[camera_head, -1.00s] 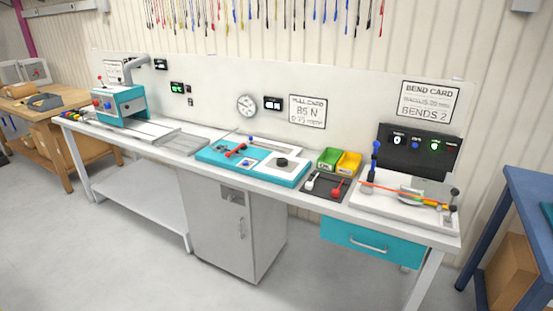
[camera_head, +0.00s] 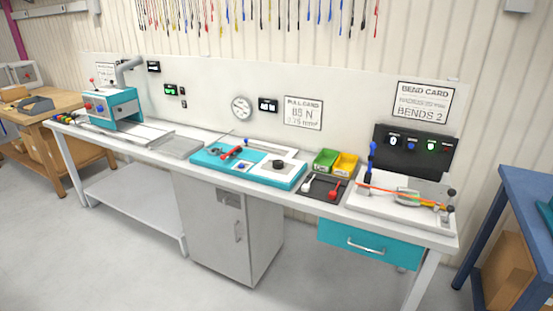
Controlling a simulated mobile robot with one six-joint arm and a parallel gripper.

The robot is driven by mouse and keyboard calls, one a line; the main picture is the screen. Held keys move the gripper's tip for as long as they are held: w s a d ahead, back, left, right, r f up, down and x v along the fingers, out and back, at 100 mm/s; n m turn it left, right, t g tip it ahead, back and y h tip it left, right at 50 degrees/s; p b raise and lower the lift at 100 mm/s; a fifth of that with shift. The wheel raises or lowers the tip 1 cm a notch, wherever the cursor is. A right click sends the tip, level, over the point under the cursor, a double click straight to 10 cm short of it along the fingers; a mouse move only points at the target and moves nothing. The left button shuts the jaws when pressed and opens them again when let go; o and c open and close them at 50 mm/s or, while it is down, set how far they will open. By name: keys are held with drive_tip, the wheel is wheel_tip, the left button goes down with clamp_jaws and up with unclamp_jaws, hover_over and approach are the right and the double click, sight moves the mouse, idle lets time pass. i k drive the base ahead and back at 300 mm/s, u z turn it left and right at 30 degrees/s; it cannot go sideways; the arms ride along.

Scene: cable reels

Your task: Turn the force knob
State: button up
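A black round knob (camera_head: 279,163) stands on a white plate at the right part of a teal bench unit (camera_head: 290,182). It looks like the force knob, but no label on it can be read. The same unit carries a red lever (camera_head: 232,153) and a small blue button (camera_head: 243,167) to the left of the knob. A pull card (camera_head: 303,113) on the wall behind shows a value in N, and a small dark display (camera_head: 268,105) is beside it. My gripper is not in view.
Green (camera_head: 325,160) and yellow (camera_head: 345,165) bins stand right of the unit, behind a dark tray (camera_head: 323,189) with white and red tools. A bending station (camera_head: 400,201) is at the bench's right end. A teal machine (camera_head: 112,105) is at the left. The floor (camera_head: 130,275) in front is clear.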

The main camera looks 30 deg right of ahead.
sight(278, 164)
drive_tip(key=i, duration=0.9)
